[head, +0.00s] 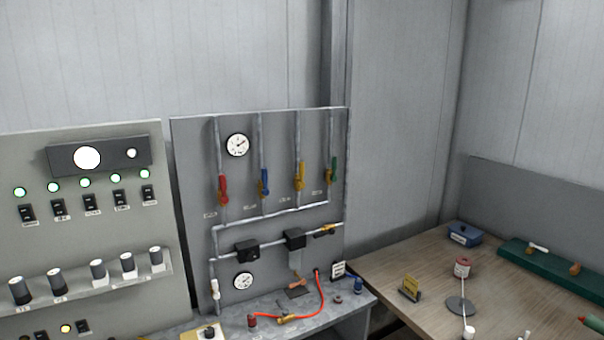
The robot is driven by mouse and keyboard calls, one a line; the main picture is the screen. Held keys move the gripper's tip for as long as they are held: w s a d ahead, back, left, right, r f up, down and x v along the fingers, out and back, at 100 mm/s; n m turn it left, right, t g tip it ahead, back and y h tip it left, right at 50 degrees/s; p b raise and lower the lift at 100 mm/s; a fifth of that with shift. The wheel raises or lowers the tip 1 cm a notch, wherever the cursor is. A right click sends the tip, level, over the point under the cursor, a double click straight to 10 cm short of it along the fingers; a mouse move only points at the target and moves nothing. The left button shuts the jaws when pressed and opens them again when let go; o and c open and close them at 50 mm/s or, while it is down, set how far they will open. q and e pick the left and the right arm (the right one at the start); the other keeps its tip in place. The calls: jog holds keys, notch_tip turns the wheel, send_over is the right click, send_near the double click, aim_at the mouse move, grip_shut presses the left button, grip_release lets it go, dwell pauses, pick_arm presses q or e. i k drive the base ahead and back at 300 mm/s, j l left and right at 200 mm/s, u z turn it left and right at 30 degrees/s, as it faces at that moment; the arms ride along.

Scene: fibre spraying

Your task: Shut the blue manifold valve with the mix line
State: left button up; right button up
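The blue manifold valve (263,184) sits on the second vertical pipe from the left on the grey upright panel (190,160). Its handle looks roughly upright, in line with the pipe. A red valve (222,188) is to its left, and a yellow valve (299,177) and a green valve (333,171) are to its right. The vertical pipes run down to one horizontal pipe (280,217). A small label lies beside each valve, too small to read. Neither of my grippers is in view.
A switch panel (100,225) with lit green lamps stands at left. Below the valves are a yellow-handled valve (325,231), dark boxes and a red hose (318,298) on a grey bench. A wooden table (400,265) at right holds small items. The space before the valves looks clear.

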aim_at(266, 191)
jog(key=i+l, duration=0.25)
jog(key=i, duration=0.25)
jog(key=i+l+z, duration=0.1)
jog(key=i, duration=0.45)
jog(key=i+l, duration=0.3)
jog(key=i, duration=0.2)
jog(key=i+l+z, duration=0.1)
jog(key=i, duration=0.45)
jog(key=l, duration=0.1)
